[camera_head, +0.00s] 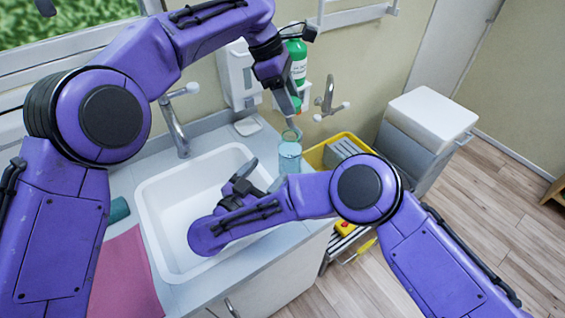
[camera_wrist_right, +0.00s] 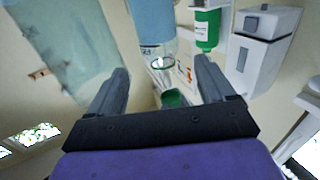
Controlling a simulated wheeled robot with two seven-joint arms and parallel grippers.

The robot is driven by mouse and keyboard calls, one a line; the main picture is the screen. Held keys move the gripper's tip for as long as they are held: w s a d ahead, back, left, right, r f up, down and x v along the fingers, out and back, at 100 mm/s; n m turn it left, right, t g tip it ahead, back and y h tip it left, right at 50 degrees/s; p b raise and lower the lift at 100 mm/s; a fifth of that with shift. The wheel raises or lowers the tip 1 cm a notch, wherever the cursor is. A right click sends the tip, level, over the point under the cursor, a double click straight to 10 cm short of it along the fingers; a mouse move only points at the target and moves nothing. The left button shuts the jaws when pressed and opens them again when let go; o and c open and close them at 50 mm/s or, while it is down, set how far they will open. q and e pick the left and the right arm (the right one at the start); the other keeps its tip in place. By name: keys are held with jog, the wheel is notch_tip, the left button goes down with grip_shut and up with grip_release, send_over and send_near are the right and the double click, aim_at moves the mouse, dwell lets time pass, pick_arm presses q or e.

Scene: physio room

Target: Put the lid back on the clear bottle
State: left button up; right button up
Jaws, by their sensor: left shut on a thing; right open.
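The clear bottle (camera_head: 289,158) stands upright on the counter right of the sink, with blue liquid inside and an open top. It also shows upside down in the right wrist view (camera_wrist_right: 153,25). My left gripper (camera_head: 291,108) is above the bottle and shut on the green lid (camera_head: 297,103), which it partly hides. In the right wrist view the lid (camera_wrist_right: 173,97) appears beyond the bottle's mouth, apart from it. My right gripper (camera_head: 262,176) is open and empty at the sink's right side, its fingers pointing towards the bottle.
The white sink (camera_head: 165,215) fills the middle of the counter, with a tap (camera_head: 175,125) behind. A wall dispenser (camera_head: 238,75) and a green bottle (camera_head: 297,62) are close to my left gripper. A yellow crate (camera_head: 313,156) and a white-lidded bin (camera_head: 432,110) stand at right.

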aim_at(291, 146)
pick_arm(q)
jog(key=shift+s+d, duration=0.1)
jog(key=shift+d, duration=0.05)
pick_arm(e)
jog(key=shift+d, duration=0.15)
pick_arm(q)
jog(key=shift+r, duration=0.1)
pick_arm(e)
jog(key=shift+w+r, duration=0.1)
jog(key=x, duration=1.2)
jog(key=c, duration=1.2)
pick_arm(q)
jog(key=shift+f, duration=2.55)
pick_arm(e)
jog(key=shift+s, duration=0.2)
